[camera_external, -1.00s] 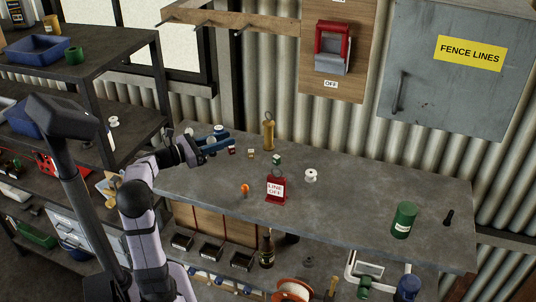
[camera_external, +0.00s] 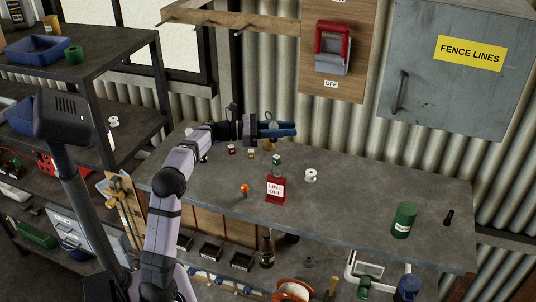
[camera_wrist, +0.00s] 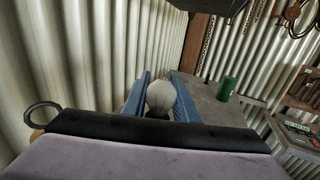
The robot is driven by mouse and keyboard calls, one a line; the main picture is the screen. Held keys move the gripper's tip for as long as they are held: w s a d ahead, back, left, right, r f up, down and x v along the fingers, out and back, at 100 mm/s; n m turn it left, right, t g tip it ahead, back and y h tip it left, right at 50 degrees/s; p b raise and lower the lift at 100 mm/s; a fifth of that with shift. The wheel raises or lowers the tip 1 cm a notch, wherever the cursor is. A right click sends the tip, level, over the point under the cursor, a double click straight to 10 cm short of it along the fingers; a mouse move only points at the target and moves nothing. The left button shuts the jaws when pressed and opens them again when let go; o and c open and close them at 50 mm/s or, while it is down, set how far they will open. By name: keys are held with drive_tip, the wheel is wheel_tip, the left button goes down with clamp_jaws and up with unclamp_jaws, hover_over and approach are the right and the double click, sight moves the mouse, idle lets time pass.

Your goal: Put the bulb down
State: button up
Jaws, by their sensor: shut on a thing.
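My gripper (camera_external: 278,129) is stretched out to the right above the back of the bench, its blue fingers pointing right. In the wrist view the fingers (camera_wrist: 160,80) are shut on a pale, rounded bulb (camera_wrist: 160,96), which sits between them. The bulb's lower end is hidden behind the wrist housing. In the external view I cannot make out the bulb clearly.
The grey bench (camera_external: 345,220) has free room at centre right. A red "LINE OFF" tag (camera_external: 276,188), a white spool (camera_external: 310,175), an orange piece (camera_external: 245,188), small boxes (camera_external: 251,154) and a green can (camera_external: 403,220) stand on it. A ring-topped brass object (camera_wrist: 38,134) is close beside my wrist.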

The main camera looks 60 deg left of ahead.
drive_tip(key=w+d+m+g+h, duration=0.2)
drive_tip(key=w+d+m+h, duration=0.15)
drive_tip(key=w+d, duration=0.65)
drive_tip(key=p, duration=0.3)
hover_over(311, 175)
drive_tip(key=w+d, duration=0.1)
drive_tip(key=w, duration=0.3)
drive_tip(key=shift+n, duration=0.35)
drive_tip(key=shift+f, duration=4.85)
drive_tip(key=shift+f, duration=0.1)
drive_tip(key=shift+f+b, duration=0.15)
drive_tip(key=shift+b, duration=0.15)
drive_tip(key=o, duration=1)
drive_tip(key=shift+o, duration=0.2)
